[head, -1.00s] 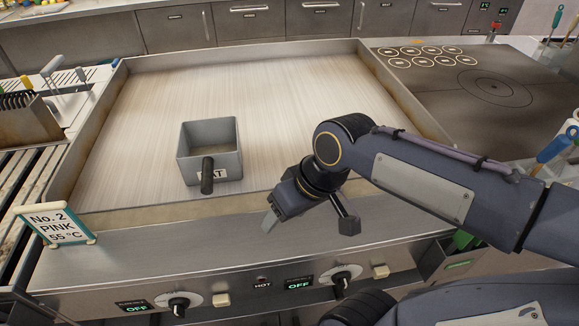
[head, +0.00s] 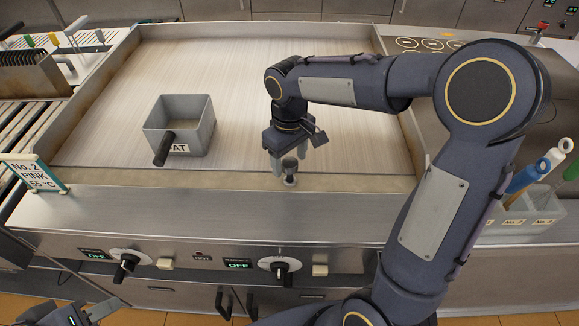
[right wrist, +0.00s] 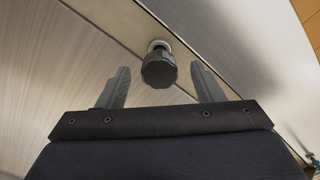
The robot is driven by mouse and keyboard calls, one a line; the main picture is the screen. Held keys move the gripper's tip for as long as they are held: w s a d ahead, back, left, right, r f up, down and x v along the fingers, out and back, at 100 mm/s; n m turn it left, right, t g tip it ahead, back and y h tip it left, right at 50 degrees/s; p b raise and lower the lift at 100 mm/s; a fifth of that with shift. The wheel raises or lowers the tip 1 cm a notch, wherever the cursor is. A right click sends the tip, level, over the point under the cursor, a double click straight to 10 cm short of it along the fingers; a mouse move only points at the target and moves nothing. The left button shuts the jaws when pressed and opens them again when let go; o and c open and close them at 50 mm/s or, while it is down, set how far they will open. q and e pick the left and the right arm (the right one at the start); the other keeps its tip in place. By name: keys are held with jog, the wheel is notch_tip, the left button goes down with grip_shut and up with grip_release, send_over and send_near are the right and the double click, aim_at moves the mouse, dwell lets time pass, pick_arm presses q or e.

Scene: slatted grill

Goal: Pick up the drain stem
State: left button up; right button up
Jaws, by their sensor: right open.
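The drain stem (head: 289,178) stands in the griddle's front trough, with a dark knob on top and a pale metal foot. In the right wrist view the ridged dark knob (right wrist: 158,70) shows between the two fingertips, with a gap on each side. My right gripper (head: 288,161) points down over the stem, its fingers open and apart. My left gripper (head: 88,311) shows only partly at the bottom left corner, far from the stem; I cannot tell its opening.
A grey square pan (head: 192,139) with a dark handle stands on the griddle plate (head: 235,70), left of my right gripper. Knobs (head: 279,267) line the front panel. A bin with bottles (head: 520,213) stands at the right.

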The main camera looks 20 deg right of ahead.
notch_tip(320, 180, down, 2)
jog(key=shift+f, duration=0.1)
jog(key=c, duration=1.1)
jog(key=shift+r, duration=0.2)
